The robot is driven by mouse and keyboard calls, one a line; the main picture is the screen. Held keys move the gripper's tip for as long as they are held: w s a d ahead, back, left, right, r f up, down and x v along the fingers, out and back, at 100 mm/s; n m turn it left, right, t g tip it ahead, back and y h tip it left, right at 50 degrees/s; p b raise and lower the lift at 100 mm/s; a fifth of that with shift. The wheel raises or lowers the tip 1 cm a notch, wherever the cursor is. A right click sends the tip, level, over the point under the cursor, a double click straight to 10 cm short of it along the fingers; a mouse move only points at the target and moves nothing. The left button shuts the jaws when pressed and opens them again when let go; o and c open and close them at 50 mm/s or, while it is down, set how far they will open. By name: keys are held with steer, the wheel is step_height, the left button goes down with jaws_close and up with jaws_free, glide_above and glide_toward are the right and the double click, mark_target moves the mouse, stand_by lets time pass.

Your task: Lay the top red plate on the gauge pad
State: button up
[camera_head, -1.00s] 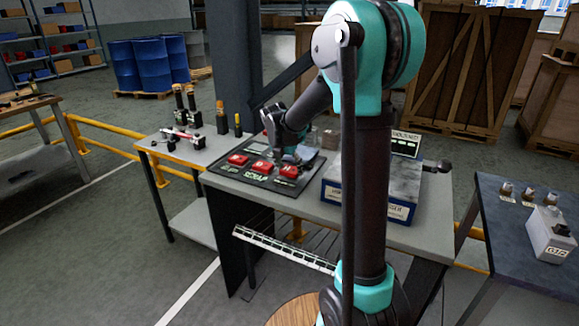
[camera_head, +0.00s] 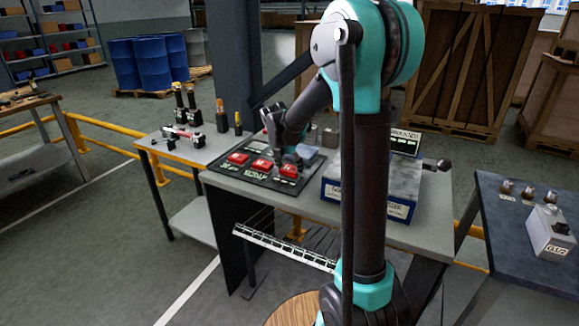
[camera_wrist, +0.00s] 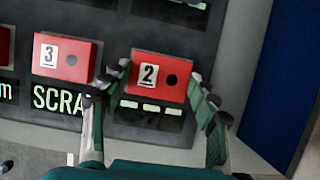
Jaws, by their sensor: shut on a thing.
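Three red plates lie in a row on the dark labelled board in the head view: left (camera_head: 237,159), middle (camera_head: 262,164) and right (camera_head: 288,170). In the wrist view my gripper (camera_wrist: 159,74) has one finger on each side of the red plate marked 2 (camera_wrist: 158,77) and is shut on it. A red plate marked 3 (camera_wrist: 65,57) lies to its left, above the lettering "SCRA". Whether plate 2 is clear of the board, or has anything under it, cannot be told. I cannot make out which surface is the gauge pad.
A grey-topped box with blue sides (camera_head: 367,202) stands close right of the board (camera_head: 222,171). A small display (camera_head: 405,142) stands behind it. A side table (camera_head: 186,151) with tools is at the left; another bench (camera_head: 510,225) is at the right.

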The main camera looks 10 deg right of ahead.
steer(key=shift+f, duration=0.45)
steer(key=o, duration=1.6)
steer(key=v, duration=1.2)
steer(key=shift+r, duration=0.1)
steer(key=shift+r, duration=2.9)
